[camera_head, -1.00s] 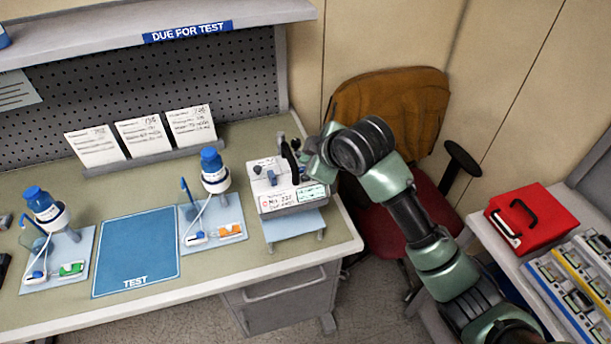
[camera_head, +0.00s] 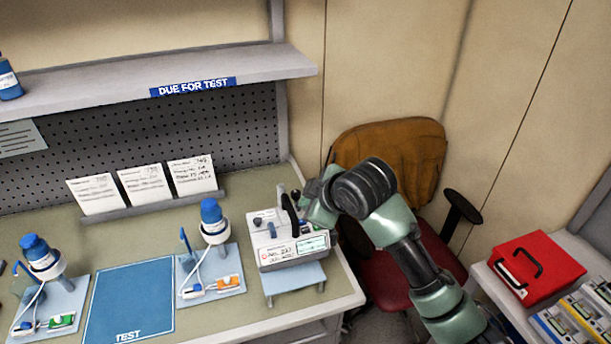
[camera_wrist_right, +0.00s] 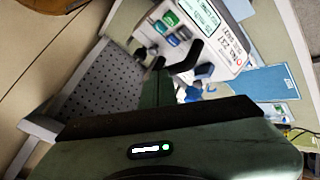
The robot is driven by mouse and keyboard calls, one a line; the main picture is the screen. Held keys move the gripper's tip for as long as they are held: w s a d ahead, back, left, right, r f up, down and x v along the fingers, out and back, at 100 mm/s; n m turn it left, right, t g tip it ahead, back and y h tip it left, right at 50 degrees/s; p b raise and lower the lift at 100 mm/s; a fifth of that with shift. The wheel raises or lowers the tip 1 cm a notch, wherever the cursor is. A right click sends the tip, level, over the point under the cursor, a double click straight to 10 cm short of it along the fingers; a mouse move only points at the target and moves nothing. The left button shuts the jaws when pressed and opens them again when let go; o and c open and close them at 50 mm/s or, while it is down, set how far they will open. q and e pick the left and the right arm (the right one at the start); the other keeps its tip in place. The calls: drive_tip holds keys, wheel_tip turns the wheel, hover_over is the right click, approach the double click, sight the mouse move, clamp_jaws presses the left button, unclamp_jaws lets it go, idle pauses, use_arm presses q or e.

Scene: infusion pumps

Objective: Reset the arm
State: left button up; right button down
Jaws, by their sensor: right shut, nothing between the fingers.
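My right gripper (camera_head: 297,203) is at the back right of a white infusion pump (camera_head: 290,247), close to its top. It is shut with nothing held; whether it touches the pump is unclear. The pump sits on a small light-blue stand (camera_head: 296,282) at the bench's right end, with its label and green screen facing front. In the right wrist view the pump (camera_wrist_right: 222,40) shows at the upper right, with its screen and coloured buttons. Dark parts beside it there are hard to tell apart. My left gripper is not in view.
A blue TEST mat (camera_head: 130,300) lies empty on the bench, between two trays holding blue-capped bottles (camera_head: 213,218) and tubing. Cards (camera_head: 145,183) stand behind. An orange-backed chair (camera_head: 395,150) is behind my right arm. A red case (camera_head: 538,268) sits on the right-hand table.

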drive_tip(key=s+d+f+m+g+h, duration=0.15)
drive_tip(key=s+d+f+m, duration=0.5)
drive_tip(key=s+f, duration=0.7)
drive_tip(key=s+d+f+m+g+h, duration=0.1)
drive_tip(key=s+d+f+m, duration=0.25)
drive_tip(key=s+d, duration=0.5)
drive_tip(key=s+d+f+m+g+h, duration=0.25)
drive_tip(key=s+d+f, duration=0.2)
drive_tip(key=s, duration=0.65)
drive_tip(key=s+f+b, duration=0.2)
drive_tip(key=f+b, duration=0.3)
drive_tip(key=f, duration=1.4)
drive_tip(key=s+f+b, duration=0.2)
drive_tip(key=f+b, duration=0.2)
drive_tip(key=f, duration=1.4)
drive_tip(key=s+d+f+g+b, duration=0.1)
drive_tip(key=s+d+f+b, duration=0.2)
drive_tip(key=s+f, duration=1.2)
wheel_tip(320, 180, down, 4)
drive_tip(key=shift+s+d+f+g+y+b, duration=0.1)
drive_tip(key=shift+s+d+g+y+b, duration=0.2)
drive_tip(key=shift+b, duration=0.95)
drive_tip(key=shift+a, duration=0.1)
